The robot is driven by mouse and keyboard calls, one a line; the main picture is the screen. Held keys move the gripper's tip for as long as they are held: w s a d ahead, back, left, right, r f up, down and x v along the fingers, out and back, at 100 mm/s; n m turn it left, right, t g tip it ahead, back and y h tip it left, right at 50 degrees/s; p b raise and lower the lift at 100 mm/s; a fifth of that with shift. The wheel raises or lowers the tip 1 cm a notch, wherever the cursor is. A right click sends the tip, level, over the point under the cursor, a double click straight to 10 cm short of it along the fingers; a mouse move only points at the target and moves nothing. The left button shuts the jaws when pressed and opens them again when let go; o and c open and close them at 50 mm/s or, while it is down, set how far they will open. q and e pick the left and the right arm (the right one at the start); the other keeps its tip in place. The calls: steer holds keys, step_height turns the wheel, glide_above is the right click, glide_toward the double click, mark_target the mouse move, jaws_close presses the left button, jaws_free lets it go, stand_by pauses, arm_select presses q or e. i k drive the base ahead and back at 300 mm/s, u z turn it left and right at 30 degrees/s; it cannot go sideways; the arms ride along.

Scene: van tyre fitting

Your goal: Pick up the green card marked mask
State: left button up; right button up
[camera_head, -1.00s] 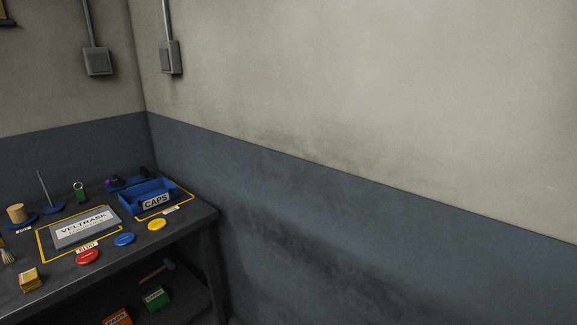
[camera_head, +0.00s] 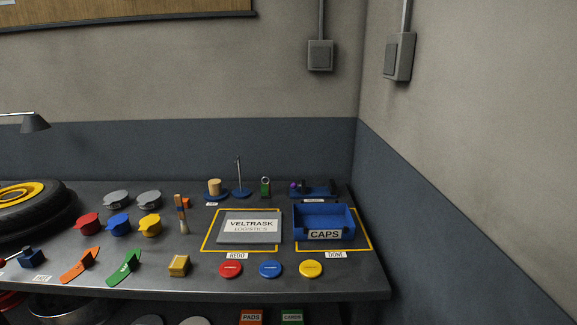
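A green folded card-like piece (camera_head: 125,267) lies near the front edge of the bench (camera_head: 345,285), left of centre. It has small marks on it that I cannot read, so I cannot tell if it says mask. A similar orange piece (camera_head: 80,265) lies just left of it. A green box (camera_head: 291,317) with a white label sits on the shelf below the bench top. A small green item with a ring (camera_head: 265,187) stands at the back of the bench. Neither of my grippers is in view.
A tyre (camera_head: 35,210) lies at the left. Red, blue and yellow caps, a yellow block (camera_head: 179,265), a VELTRASK plate (camera_head: 250,227) and a blue CAPS bin (camera_head: 324,223) are on the bench. Walls close off the back and right. An orange PADS box (camera_head: 251,317) is below.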

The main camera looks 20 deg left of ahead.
mark_target(132, 257)
steer(key=u, duration=0.7)
steer(key=i, duration=1.35)
steer(key=u, duration=0.45)
